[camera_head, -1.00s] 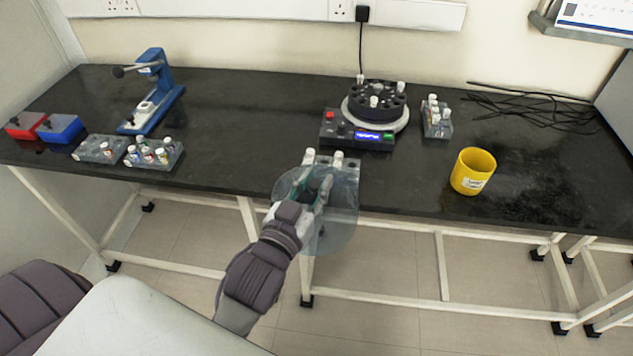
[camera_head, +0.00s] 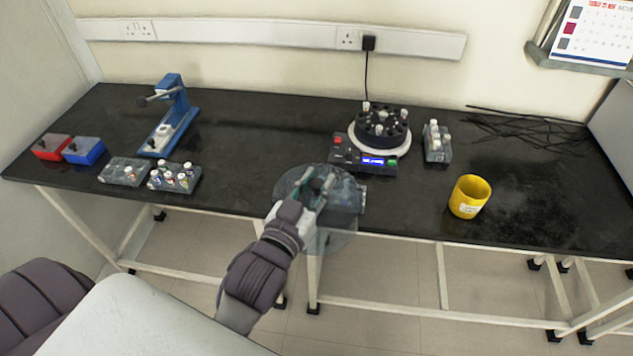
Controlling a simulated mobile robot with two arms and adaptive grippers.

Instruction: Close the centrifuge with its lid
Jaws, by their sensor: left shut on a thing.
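The centrifuge (camera_head: 352,158) stands on the black bench right of centre, with a lit blue display. Its black rotor (camera_head: 382,127) is uncovered and several white-capped tubes stand up in it. The round, see-through lid (camera_head: 335,238) is in my left gripper (camera_head: 318,184), which is shut on it. The lid is at the bench's front edge, in front of and to the left of the centrifuge, apart from it. The lid's grasped part is partly hidden by the fingers. My right gripper is not in view.
A tube rack (camera_head: 345,194) shows partly through the lid. Another rack (camera_head: 437,143) stands right of the centrifuge, and a yellow cup (camera_head: 468,196) farther right. Cables (camera_head: 530,130) lie at the back right. A blue press (camera_head: 170,115), racks (camera_head: 124,172) and boxes (camera_head: 84,150) stand left.

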